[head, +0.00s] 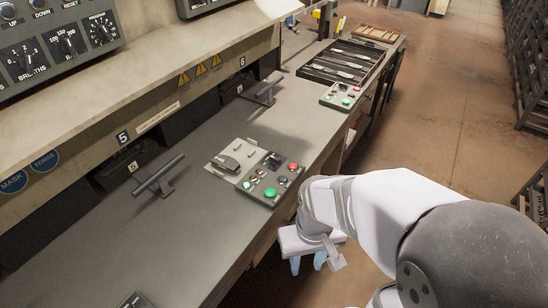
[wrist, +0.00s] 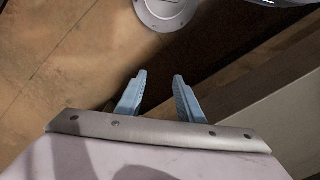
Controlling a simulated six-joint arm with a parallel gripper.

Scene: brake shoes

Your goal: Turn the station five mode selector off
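The station five control box (head: 271,179) sits near the bench's front edge. It has a green button (head: 270,192), a red button (head: 293,167) and several small dark and light controls. Which of these is the mode selector, and its setting, are too small to tell. My gripper (head: 307,265) hangs in front of the bench edge, below and to the right of the box, pointing down. In the wrist view its two blue fingers (wrist: 158,82) are apart with nothing between them. The control box is not seen in the wrist view.
A plate with a dark pedal-like part (head: 229,163) adjoins the box on its left. A bar handle (head: 158,174) stands up from the bench. Another control box (head: 342,97) and a tool tray (head: 345,62) lie farther back. A shelf (head: 130,75) overhangs the bench's left side.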

